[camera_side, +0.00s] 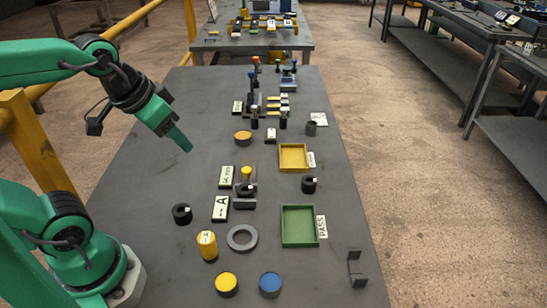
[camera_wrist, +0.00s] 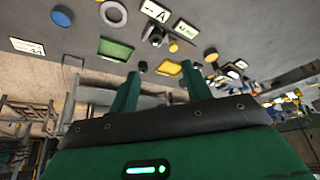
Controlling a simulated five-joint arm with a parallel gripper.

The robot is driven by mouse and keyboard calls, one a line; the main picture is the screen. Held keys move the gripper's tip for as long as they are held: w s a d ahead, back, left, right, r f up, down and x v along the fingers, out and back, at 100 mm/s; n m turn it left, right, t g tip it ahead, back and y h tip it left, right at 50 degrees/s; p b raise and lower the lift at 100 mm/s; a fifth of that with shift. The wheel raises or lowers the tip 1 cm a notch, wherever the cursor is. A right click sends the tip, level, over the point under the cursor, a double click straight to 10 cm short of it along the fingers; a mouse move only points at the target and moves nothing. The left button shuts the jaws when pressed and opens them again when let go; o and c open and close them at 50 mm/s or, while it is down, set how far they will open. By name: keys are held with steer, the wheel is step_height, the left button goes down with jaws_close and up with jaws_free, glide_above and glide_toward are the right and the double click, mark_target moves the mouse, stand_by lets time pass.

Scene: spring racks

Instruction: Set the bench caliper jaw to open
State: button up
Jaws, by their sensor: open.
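My gripper (camera_side: 184,144) is raised over the left side of the bench, with nothing held. In the wrist view its two green fingers (camera_wrist: 160,70) are spread apart with an empty gap. A small grey device with a yellow knob (camera_side: 246,173) and a grey block stands mid-bench, right of two label plates; it looks like the bench caliper, but I cannot be sure. It also shows in the wrist view (camera_wrist: 156,37). Its jaw is too small to read. My gripper is apart from it, up and to its left.
A green tray (camera_side: 299,207) and a yellow tray (camera_side: 293,146) lie to the right. A black ring (camera_side: 182,214), a grey ring (camera_side: 242,248), a yellow cylinder (camera_side: 207,246) and round yellow and blue pieces stand nearer. A rack with several posts (camera_side: 255,121) stands farther back.

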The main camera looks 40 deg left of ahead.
steer(key=w+a+f+g, duration=0.1)
steer(key=w+f+g, duration=0.25)
steer(key=w, duration=0.75)
steer(key=g, duration=0.2)
glide_above(247, 169)
step_height(247, 169, down, 10)
steer(key=shift+f, duration=0.2)
steer(key=shift+f, duration=3.9)
